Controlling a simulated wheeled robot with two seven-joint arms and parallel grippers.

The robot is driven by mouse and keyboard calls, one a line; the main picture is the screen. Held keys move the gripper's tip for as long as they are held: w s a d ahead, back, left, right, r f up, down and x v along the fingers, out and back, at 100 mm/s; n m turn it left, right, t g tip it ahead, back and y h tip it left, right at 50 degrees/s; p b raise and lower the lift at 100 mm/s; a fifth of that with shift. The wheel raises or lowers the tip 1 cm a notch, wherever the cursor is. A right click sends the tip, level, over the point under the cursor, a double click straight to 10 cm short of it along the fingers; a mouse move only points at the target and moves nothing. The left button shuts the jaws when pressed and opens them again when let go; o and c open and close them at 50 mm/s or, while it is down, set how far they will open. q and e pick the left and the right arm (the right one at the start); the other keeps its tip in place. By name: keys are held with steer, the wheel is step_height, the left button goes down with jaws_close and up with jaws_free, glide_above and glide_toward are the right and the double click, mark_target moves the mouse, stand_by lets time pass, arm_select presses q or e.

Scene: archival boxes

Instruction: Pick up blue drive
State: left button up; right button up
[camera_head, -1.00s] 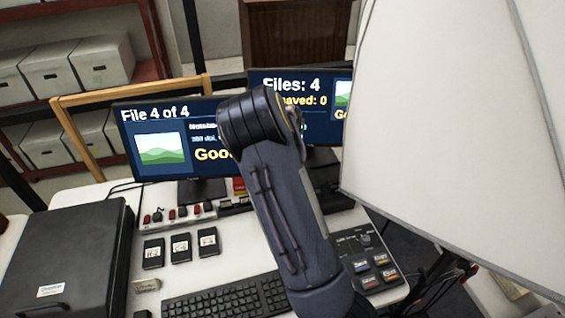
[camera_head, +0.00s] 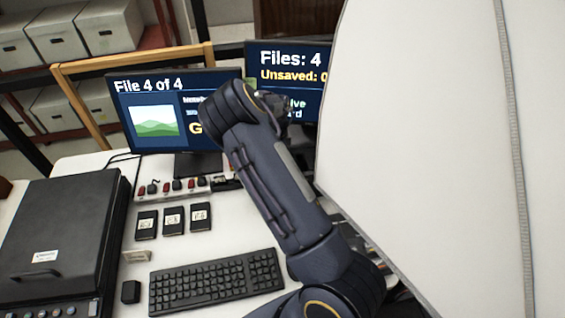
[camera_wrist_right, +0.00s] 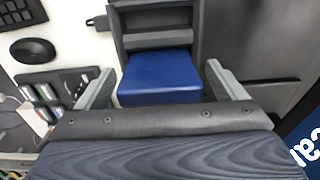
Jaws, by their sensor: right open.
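The blue drive (camera_wrist_right: 160,72) shows in the right wrist view as a blue block. It sits at the near end of a dark grey holder (camera_wrist_right: 152,18), between its side rails. My right gripper (camera_wrist_right: 158,84) is open, with one finger on each side of the blue drive. I cannot tell whether the fingers touch it. In the head view my right arm reaches up across the middle, and its gripper and the blue drive are hidden. My left gripper is in neither view.
In the head view, a black scanner (camera_head: 62,240), keyboard (camera_head: 217,281), several black labelled cartridges (camera_head: 172,220) and a strip of small red and black items (camera_head: 175,187) lie on the white desk. Two monitors (camera_head: 170,118) stand behind. A large pale panel (camera_head: 420,150) blocks the right side.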

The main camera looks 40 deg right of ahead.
steer(key=shift+w+a, duration=0.15)
steer(key=shift+a, duration=0.05)
steer(key=shift+d, duration=0.1)
steer(key=c, duration=1.2)
steer(key=shift+o, duration=0.2)
steer(key=shift+r, duration=0.25)
